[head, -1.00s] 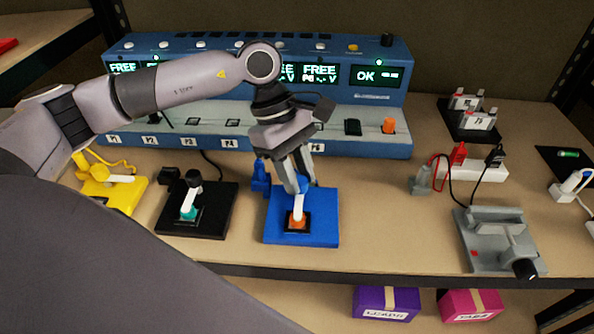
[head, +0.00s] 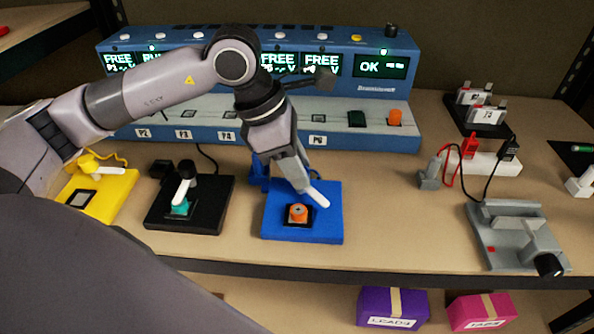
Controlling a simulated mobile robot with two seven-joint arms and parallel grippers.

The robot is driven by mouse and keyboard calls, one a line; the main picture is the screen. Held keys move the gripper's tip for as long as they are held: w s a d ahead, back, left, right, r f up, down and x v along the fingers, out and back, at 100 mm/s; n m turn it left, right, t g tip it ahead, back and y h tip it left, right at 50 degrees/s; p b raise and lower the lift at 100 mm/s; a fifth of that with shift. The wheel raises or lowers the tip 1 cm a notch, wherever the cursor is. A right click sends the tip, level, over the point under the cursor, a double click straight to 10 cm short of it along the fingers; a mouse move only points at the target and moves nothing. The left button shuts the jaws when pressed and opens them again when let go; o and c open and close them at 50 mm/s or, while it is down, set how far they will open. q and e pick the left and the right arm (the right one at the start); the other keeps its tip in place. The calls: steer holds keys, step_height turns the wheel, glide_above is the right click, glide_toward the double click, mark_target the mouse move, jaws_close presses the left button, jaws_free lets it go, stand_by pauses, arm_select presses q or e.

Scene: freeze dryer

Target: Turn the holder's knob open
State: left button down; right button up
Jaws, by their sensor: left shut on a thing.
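The blue holder (head: 328,228) lies flat on the bench, with an orange round piece (head: 298,213) in its dark square socket. Its white lever-like knob (head: 319,198) points towards the lower right, beside the orange piece, which is uncovered. My left gripper (head: 303,186) comes down from above and is shut on the knob near its pivot end. The fingers hide the pivot and part of the holder's back edge. My right gripper is not in view.
A black holder (head: 213,215) with a teal piece and a yellow holder (head: 118,200) stand to the left. The blue machine (head: 400,128) runs along the back. A grey fixture (head: 500,240) with a black knob is at right. The bench between blue holder and fixture is clear.

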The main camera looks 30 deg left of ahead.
arm_select(q)
steer(key=n+t+y+b, duration=0.1)
steer(key=n+b, duration=0.1)
steer(key=n, duration=0.2)
steer(key=shift+d+n, duration=0.1)
steer(key=shift+n, duration=0.2)
steer(key=shift+s+n+t+y+b, duration=0.1)
steer(key=shift+n+t+y+b, duration=0.2)
steer(key=shift+n+b, duration=0.2)
steer(key=shift+n, duration=0.4)
steer(key=shift+d+n+y+b, duration=0.1)
steer(key=shift+n+y+b, duration=0.45)
steer(key=shift+n, duration=1.05)
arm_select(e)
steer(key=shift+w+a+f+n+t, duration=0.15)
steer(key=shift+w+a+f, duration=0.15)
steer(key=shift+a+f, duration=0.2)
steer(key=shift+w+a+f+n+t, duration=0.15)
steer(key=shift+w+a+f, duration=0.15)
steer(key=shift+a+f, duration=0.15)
arm_select(q)
steer(key=shift+r, duration=0.1)
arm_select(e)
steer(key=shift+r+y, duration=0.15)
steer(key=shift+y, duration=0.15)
arm_select(q)
steer(key=c, duration=0.8)
jaws_free()
